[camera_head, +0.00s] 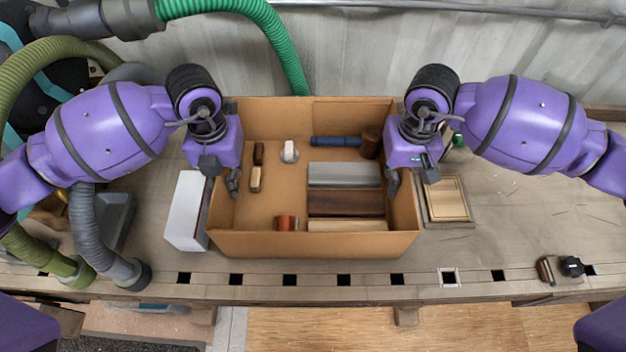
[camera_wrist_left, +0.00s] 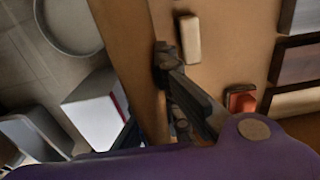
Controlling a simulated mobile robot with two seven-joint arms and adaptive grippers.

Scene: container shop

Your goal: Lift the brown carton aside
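The brown carton (camera_head: 312,245) is an open-topped box standing upright on the workbench, with several items inside. My left gripper (camera_head: 234,181) is at the carton's left wall. In the left wrist view its dark fingers (camera_wrist_left: 185,95) show at the wall's rim (camera_wrist_left: 128,50), at least one on the inner side; whether the wall is pinched is unclear. My right gripper (camera_head: 392,182) is at the right wall, with a finger showing at the inner side; its other finger is hidden. Neither shows clearly as open or shut.
The carton holds wooden and grey blocks (camera_head: 345,203), a mallet (camera_head: 370,142) and small pieces. A white box (camera_head: 187,210) stands close against its left side. A framed wooden panel (camera_head: 447,199) lies close on the right. The bench farther right is mostly clear, with a black knob (camera_head: 571,266) near the front edge.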

